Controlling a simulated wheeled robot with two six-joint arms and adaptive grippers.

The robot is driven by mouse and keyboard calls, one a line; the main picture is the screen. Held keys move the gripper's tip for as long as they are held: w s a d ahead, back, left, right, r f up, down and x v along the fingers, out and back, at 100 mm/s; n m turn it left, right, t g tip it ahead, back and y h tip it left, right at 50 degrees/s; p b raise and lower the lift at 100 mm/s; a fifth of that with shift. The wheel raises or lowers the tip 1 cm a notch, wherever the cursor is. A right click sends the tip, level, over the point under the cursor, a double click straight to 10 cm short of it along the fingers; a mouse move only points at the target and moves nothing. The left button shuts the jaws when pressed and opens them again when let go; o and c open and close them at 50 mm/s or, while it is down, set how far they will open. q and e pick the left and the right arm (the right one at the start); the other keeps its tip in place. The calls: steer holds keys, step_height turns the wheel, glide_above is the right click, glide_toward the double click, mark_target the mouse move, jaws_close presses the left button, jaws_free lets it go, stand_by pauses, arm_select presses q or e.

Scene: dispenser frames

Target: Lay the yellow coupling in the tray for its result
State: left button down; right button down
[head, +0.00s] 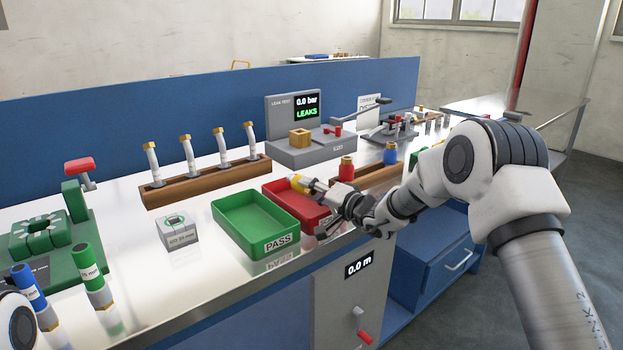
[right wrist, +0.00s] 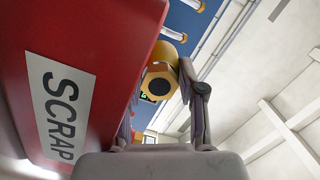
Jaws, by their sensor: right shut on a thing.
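My right gripper (head: 318,188) is shut on the yellow coupling (head: 298,182), at the red tray (head: 283,193). In the head view the coupling shows over the tray's opening; whether it touches the tray I cannot tell. In the right wrist view the coupling (right wrist: 160,84) sits between the fingers, its hexagonal end with a dark bore facing the camera. The red tray (right wrist: 110,40) fills the left there, with a SCRAP label. The green tray (head: 250,226), labelled PASS, stands empty to the left. The leak tester (head: 308,143) reads 0.0 bar, LEAKS. My left gripper is out of view.
A wooden rack (head: 205,187) with several white, yellow-capped pieces stands behind the green tray. A grey block (head: 177,232) is left of it. Red (head: 347,168) and blue (head: 390,154) pieces stand at another rack right of the red tray. Green fixtures are at the left.

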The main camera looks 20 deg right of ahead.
steer(key=shift+s+f, duration=0.25)
steer(key=shift+f, duration=0.55)
steer(key=c, duration=0.6)
jaws_free()
steer(key=shift+a, duration=0.1)
steer(key=shift+f, duration=0.1)
steer(key=shift+s, duration=0.15)
steer(key=shift+s+d, duration=0.2)
steer(key=shift+s, duration=0.05)
steer(key=r+v, duration=0.1)
steer(key=v, duration=1)
steer(key=shift+r, duration=0.35)
steer(key=shift+w+r, duration=0.1)
steer(key=shift+w, duration=0.05)
